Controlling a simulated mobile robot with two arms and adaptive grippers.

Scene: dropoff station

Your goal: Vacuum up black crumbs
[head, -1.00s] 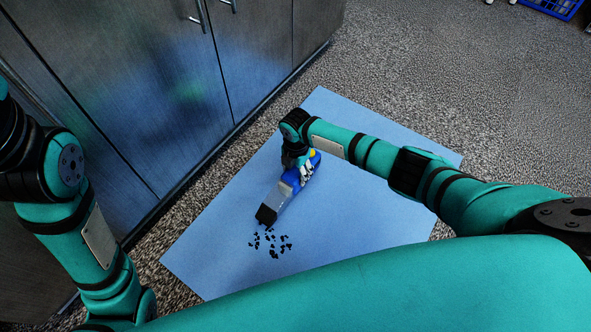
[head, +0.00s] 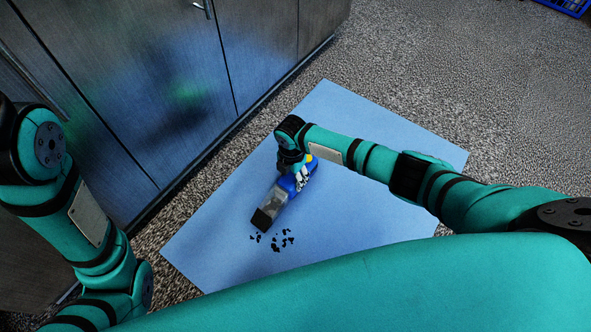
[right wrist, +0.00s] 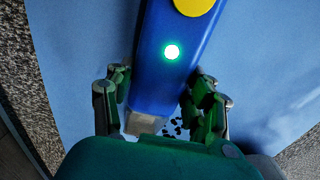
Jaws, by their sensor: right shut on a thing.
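A blue hand vacuum (head: 286,187) with a clear dust bin and a black nozzle lies low over a light blue mat (head: 352,218). My right gripper (head: 303,176) is shut on its body. In the right wrist view the fingers (right wrist: 163,105) sit on both sides of the vacuum (right wrist: 170,75), and a green light glows on it. Black crumbs (head: 276,246) lie on the mat just in front of the nozzle, some right at its edge. A few crumbs (right wrist: 172,129) also show in the right wrist view. My left gripper is out of view; only its arm shows.
Dark cabinets (head: 130,90) with metal handles stand along the left side of the mat. Speckled carpet (head: 420,70) surrounds the mat. A blue crate (head: 566,5) is at the top right. The right part of the mat is clear.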

